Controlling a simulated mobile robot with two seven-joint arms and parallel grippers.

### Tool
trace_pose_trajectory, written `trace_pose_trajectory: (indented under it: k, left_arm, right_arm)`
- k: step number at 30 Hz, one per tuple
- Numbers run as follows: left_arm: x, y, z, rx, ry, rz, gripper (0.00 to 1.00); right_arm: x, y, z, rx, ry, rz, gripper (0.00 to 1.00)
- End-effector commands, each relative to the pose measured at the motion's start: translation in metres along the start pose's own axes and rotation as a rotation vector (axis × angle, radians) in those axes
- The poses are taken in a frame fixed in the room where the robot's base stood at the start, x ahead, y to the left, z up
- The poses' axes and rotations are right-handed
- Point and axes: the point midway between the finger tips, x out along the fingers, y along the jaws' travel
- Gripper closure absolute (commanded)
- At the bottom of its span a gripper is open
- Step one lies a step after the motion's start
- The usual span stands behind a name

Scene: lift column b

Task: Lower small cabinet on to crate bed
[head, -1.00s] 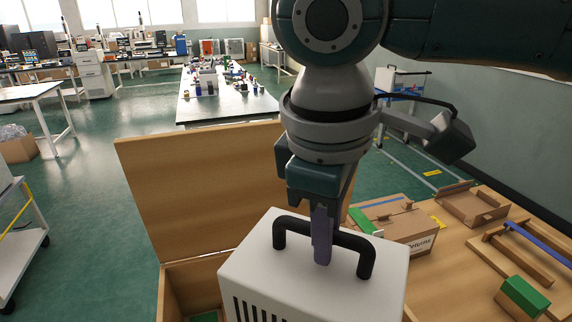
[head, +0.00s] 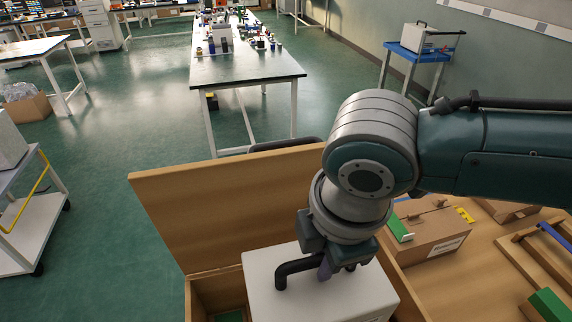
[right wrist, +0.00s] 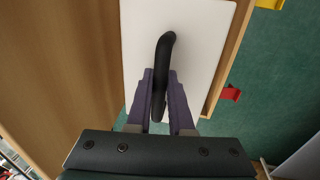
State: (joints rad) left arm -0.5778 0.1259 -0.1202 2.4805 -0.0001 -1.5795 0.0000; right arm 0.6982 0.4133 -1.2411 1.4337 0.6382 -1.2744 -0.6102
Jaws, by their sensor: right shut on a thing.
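The small cabinet (head: 310,292) is a white box with a black bar handle (head: 292,268) on top. My right gripper (head: 325,272) is shut on the handle from above; in the right wrist view its purple fingers (right wrist: 161,100) lie either side of the handle (right wrist: 162,60). The cabinet is within the opening of the wooden crate (head: 214,273), its top close to rim height. A bit of green (head: 232,316) shows inside the crate, left of the cabinet. The cabinet's underside and most of the crate bed are hidden. My left gripper is out of view.
The crate's open lid (head: 228,205) stands up behind the cabinet. A wooden bench (head: 470,275) at the right bears a cardboard box (head: 432,232) and green blocks. A cart (head: 28,228) stands at the left. A long table (head: 245,70) is farther back, with open floor around it.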

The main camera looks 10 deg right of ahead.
Motion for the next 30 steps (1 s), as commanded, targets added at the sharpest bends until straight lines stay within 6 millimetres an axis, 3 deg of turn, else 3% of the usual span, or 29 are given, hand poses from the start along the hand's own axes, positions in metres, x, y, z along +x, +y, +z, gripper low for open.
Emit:
trace_pose_trajectory:
  k: [11,30]
  left_arm:
    - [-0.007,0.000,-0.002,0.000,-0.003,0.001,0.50]
    - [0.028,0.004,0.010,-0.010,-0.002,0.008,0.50]
  right_arm:
    - [-0.004,0.002,0.000,0.002,0.001,0.009,1.00]
    - [0.045,-0.007,0.000,0.001,0.001,0.010,1.00]
